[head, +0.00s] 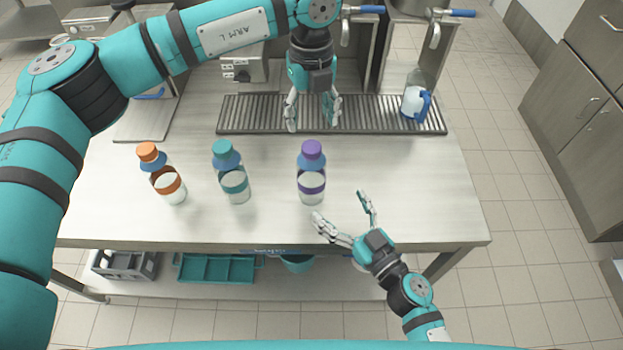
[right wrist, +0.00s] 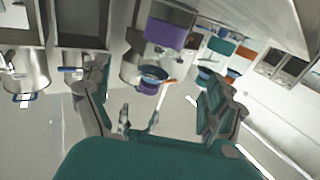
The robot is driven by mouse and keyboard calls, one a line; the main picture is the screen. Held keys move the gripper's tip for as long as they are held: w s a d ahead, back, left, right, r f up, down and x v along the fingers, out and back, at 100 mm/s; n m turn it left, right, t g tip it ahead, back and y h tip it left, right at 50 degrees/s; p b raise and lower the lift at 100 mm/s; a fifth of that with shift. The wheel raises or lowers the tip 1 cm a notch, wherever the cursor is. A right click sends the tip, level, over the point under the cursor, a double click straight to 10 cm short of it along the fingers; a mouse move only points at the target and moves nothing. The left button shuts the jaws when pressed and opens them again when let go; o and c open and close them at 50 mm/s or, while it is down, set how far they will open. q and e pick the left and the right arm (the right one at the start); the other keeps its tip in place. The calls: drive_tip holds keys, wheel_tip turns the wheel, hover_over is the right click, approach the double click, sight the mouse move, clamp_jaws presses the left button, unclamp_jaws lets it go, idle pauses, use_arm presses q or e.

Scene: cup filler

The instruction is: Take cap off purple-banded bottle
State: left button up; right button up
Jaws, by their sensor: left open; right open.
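The purple-banded bottle (head: 311,185) stands upright on the metal table, with a purple cap (head: 311,148) on top above a blue collar. In the right wrist view its purple band (right wrist: 166,36) and cap (right wrist: 148,87) show upside down, beyond and between the fingers. My left gripper (head: 312,118) is open and empty, pointing down over the grate behind the bottle, with its fingers apart from the cap. My right gripper (head: 341,206) is open in front and to the right of the bottle, near the table's front edge. It also shows open in the right wrist view (right wrist: 160,105).
A teal-banded bottle (head: 235,181) and an orange-banded bottle (head: 168,184) stand to the left, both capped. A drain grate (head: 250,115) runs along the back, with a clear bottle with a blue and white part (head: 415,100) at its right. The table's right side is clear.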

sight(311, 171)
drive_tip(key=x, duration=1.2)
drive_tip(key=shift+r, duration=0.1)
drive_tip(key=shift+d, duration=0.1)
drive_tip(key=shift+c, duration=0.5)
